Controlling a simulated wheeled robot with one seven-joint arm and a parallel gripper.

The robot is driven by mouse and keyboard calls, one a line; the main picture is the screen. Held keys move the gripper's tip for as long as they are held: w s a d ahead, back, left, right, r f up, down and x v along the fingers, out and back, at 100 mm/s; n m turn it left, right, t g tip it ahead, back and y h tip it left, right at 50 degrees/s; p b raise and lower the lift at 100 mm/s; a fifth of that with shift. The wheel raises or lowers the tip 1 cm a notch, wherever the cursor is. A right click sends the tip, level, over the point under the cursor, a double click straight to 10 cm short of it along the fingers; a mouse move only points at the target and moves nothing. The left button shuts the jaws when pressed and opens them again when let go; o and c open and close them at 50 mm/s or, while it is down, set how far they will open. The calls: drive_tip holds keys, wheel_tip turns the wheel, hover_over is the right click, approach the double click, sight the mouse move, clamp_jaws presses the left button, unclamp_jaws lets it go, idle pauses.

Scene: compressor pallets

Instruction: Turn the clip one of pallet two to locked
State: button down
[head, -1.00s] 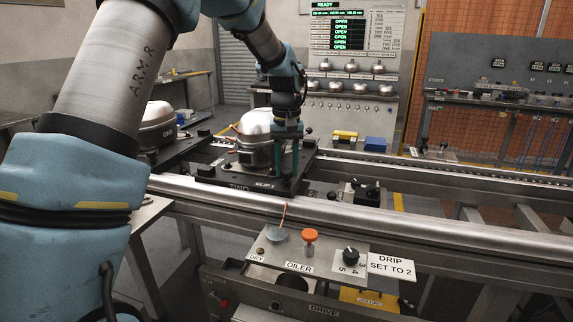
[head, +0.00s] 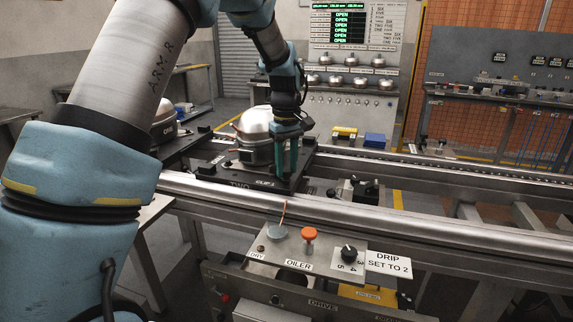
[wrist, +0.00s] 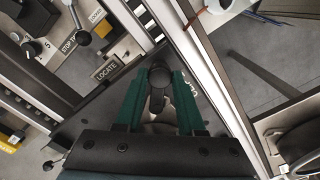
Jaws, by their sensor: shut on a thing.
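Pallet two (head: 222,176) is a dark plate on the conveyor, with "TWO" on its front edge. A silver compressor (head: 256,124) stands on it. My gripper (head: 287,170) points down at the pallet's front right corner, beside the "CLIP 1" label (head: 265,183). In the wrist view, its green fingers (wrist: 157,95) are shut on clip one (wrist: 158,76), a dark knob with a short lever. The fingers stand on either side of it. The label beside the clip is partly covered by a finger, and I cannot tell whether the clip reads locked.
A "LOCATE" plate (wrist: 105,71) and a lever (wrist: 82,38) lie close to the pallet in the wrist view. The oiler panel (head: 330,262) with an orange knob (head: 309,234) stands in front of the rail. Another compressor (head: 164,126) is at left.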

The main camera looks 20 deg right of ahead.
drive_tip(key=c, duration=0.5)
unclamp_jaws()
wheel_tip(320, 180, up, 11)
drive_tip(key=shift+f+b, duration=0.1)
drive_tip(key=shift+b, duration=0.4)
drive_tip(key=a+f+m+p, duration=0.1)
drive_tip(key=a+f+p, duration=0.15)
drive_tip(key=a, duration=1.65)
drive_tip(key=shift+m+t, duration=0.8)
drive_tip(key=shift+m, duration=0.1)
drive_tip(key=s+a+f, duration=0.1)
drive_tip(key=s+a, duration=0.3)
drive_tip(key=a, duration=0.1)
drive_tip(key=s+a+f+p, duration=0.1)
drive_tip(key=s+a+f, duration=0.1)
drive_tip(key=s+a, duration=0.2)
drive_tip(key=s+a+f, duration=0.2)
drive_tip(key=s+a, duration=0.1)
drive_tip(key=a, duration=0.2)
drive_tip(key=shift+s+a+f, duration=0.2)
drive_tip(key=shift+s+a, duration=0.2)
